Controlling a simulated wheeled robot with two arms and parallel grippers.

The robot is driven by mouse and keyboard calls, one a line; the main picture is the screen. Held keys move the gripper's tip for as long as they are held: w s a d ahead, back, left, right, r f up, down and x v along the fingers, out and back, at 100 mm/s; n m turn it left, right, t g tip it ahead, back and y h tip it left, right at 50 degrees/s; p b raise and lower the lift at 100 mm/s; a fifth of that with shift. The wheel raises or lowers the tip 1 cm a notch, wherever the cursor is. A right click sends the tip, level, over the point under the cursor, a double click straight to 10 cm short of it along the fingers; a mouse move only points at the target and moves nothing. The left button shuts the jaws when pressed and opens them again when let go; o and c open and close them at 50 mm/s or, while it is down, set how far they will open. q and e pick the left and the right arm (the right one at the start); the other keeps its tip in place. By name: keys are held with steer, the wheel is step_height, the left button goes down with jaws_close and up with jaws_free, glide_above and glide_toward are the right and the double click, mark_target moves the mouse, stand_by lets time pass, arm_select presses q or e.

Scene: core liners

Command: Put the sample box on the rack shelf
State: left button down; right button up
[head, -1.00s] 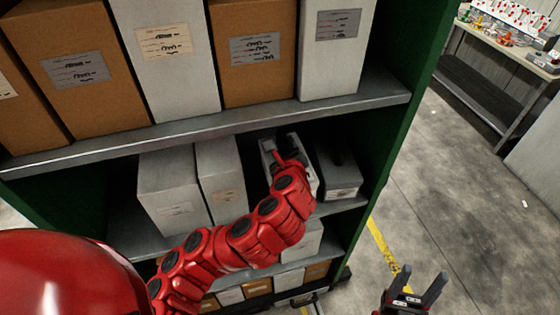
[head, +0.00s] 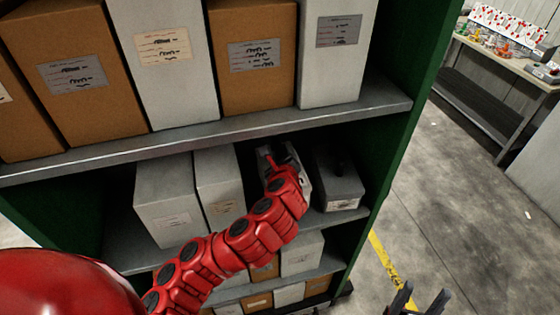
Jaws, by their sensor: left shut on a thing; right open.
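My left gripper (head: 284,162) is shut on a grey sample box (head: 304,178), in the middle opening of the green-sided rack. The box sits between a white box (head: 219,187) on its left and a dark grey box (head: 339,186) on its right. My red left arm hides much of the held box and its underside, so I cannot tell whether it rests on the rack shelf (head: 338,216). My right gripper (head: 420,299) is open and empty at the bottom right, outside the rack, partly cut off by the picture edge.
Another white box (head: 166,202) stands further left on the same shelf. The upper shelf (head: 225,132) holds tall brown and white boxes. Smaller boxes fill the shelf below. The green side panel (head: 403,150) bounds the opening on the right. Open floor and a workbench (head: 480,95) lie beyond.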

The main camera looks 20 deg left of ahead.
arm_select(q)
steer(key=shift+f+p, duration=0.75)
steer(key=shift+f, duration=0.8)
steer(key=shift+w+f, duration=0.15)
steer(key=shift+a+f, duration=0.1)
steer(key=shift+f, duration=0.05)
steer(key=c, duration=0.6)
jaws_free()
steer(key=shift+c, duration=0.2)
